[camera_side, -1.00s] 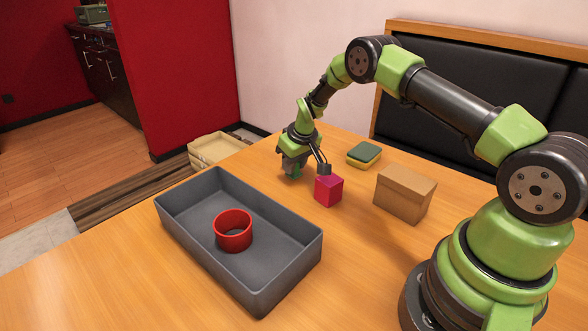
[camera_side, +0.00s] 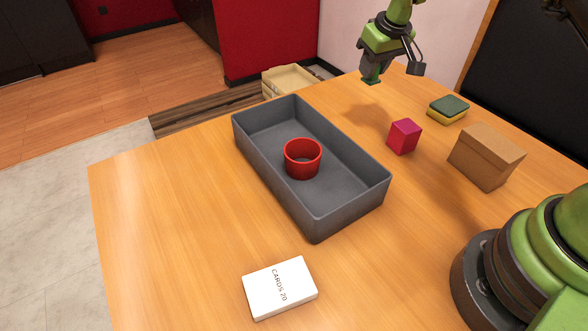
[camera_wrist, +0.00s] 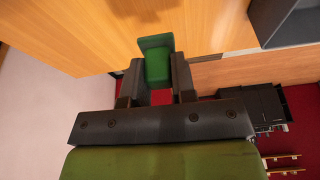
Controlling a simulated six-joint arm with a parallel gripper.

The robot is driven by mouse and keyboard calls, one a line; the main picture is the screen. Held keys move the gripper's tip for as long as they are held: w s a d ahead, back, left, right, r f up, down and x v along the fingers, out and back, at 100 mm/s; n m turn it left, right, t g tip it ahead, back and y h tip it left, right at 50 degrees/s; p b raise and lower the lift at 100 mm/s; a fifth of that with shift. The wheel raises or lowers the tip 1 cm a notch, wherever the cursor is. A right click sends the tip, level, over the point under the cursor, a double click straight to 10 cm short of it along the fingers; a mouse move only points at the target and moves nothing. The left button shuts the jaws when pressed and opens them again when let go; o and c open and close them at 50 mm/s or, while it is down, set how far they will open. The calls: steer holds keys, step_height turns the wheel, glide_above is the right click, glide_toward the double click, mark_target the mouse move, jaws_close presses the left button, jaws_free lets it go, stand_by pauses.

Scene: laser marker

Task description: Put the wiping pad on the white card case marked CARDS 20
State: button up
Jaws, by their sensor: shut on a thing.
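The white card case (camera_side: 280,288) marked CARDS 20 lies flat on the table at the front of the side view, its top bare. My gripper (camera_side: 371,76) is shut on a small green pad (camera_side: 372,81), held above the far part of the table, well away from the case. In the wrist view the green pad (camera_wrist: 157,64) sits between the two dark fingers of my gripper (camera_wrist: 156,82). Only part of the pad shows. A separate yellow sponge with a dark green top (camera_side: 448,109) lies on the table at the right.
The table around the case is clear.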

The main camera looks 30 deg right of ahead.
steer(key=s+a+n+y, duration=0.15)
steer(key=a+n, duration=0.45)
steer(key=a, duration=0.7)
steer(key=n+g+y, duration=0.2)
steer(key=n+g, duration=0.3)
steer(key=n, duration=1.2)
glide_above(274, 291)
steer(key=d, duration=0.1)
step_height(274, 291, down, 2)
steer(key=shift+w+f, duration=0.15)
steer(key=shift+f, duration=2.55)
steer(key=o, duration=0.5)
steer(key=shift+f, duration=0.15)
steer(key=shift+c, duration=0.2)
steer(key=o, duration=0.4)
steer(key=shift+o, duration=0.2)
